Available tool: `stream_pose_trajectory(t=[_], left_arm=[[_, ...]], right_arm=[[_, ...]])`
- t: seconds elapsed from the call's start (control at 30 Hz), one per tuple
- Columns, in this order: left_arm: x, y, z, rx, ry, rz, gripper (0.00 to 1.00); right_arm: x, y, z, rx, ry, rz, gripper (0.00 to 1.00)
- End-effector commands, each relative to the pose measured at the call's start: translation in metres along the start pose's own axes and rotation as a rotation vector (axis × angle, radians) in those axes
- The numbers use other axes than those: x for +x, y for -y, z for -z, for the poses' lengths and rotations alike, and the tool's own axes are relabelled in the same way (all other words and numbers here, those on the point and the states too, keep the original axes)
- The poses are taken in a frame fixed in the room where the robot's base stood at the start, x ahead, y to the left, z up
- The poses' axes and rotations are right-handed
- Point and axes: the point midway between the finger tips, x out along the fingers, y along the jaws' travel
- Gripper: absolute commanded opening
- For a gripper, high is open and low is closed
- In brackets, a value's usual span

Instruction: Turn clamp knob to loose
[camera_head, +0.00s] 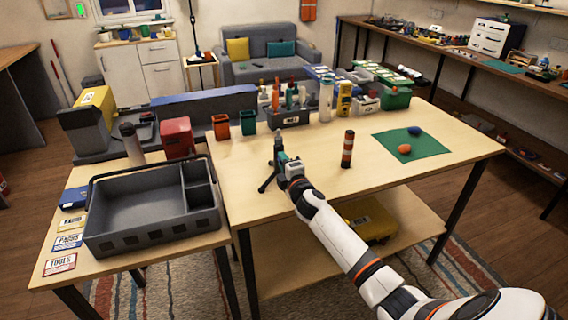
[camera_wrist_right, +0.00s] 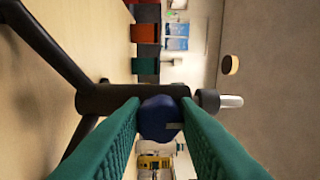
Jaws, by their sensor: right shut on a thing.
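A dark tripod stand (camera_head: 268,180) with a clamp is upright on the main table, near its left edge. In the right wrist view the stand's post (camera_wrist_right: 95,99) runs sideways across the picture, with a light metal tip (camera_wrist_right: 231,101) at its upper end. The dark blue clamp knob (camera_wrist_right: 160,118) is on the post and has a pale mark on its face. My right gripper (camera_head: 282,159) reaches the stand from the front. In the wrist view its green ribbed fingers (camera_wrist_right: 161,106) are shut on the knob from both sides. My left gripper is in no view.
A grey tray (camera_head: 103,239) sits on the lower left table. A striped cylinder (camera_head: 347,149) and a green mat (camera_head: 436,139) with orange and blue pieces are to the right. Orange (camera_head: 221,127) and green (camera_head: 248,123) bins and a tool rack stand behind. The front middle tabletop is clear.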

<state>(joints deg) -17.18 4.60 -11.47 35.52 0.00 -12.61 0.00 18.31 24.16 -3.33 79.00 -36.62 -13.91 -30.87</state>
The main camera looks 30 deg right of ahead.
Motion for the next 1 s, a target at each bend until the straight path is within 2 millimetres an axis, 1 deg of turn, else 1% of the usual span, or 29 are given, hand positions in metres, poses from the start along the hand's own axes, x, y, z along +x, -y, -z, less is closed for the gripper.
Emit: stream_pose_trajectory(t=[0.17, 0.2, 0.27, 0.3, 0.57, 0.67, 0.77, 0.83, 1.0], left_arm=[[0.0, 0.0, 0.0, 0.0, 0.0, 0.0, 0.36], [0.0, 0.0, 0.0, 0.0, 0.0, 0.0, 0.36], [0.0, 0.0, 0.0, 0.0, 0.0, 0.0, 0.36], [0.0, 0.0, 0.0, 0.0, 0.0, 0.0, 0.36], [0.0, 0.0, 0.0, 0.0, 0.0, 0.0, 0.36], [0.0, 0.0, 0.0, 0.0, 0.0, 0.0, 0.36], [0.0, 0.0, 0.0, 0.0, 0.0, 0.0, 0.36], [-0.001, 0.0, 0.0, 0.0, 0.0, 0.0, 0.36], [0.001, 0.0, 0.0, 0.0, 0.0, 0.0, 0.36]], right_arm=[[0.0, -0.001, 0.0, -0.001, 0.0, -0.001, 0.04], [0.0, -0.001, 0.0, -0.001, 0.0, -0.001, 0.32], [0.0, -0.001, 0.0, 0.0, 0.0, -0.001, 0.42], [0.0, -0.001, 0.0, 0.0, 0.0, -0.001, 0.48], [0.0, -0.001, 0.0, 0.001, 0.0, -0.001, 0.49], [-0.004, -0.001, 0.0, 0.0, 0.0, -0.002, 0.49], [-0.014, -0.002, 0.0, -0.001, 0.0, -0.002, 0.49], [-0.025, -0.001, 0.0, -0.002, 0.001, -0.001, 0.49], [-0.061, -0.002, 0.0, -0.001, 0.001, -0.003, 0.49]])
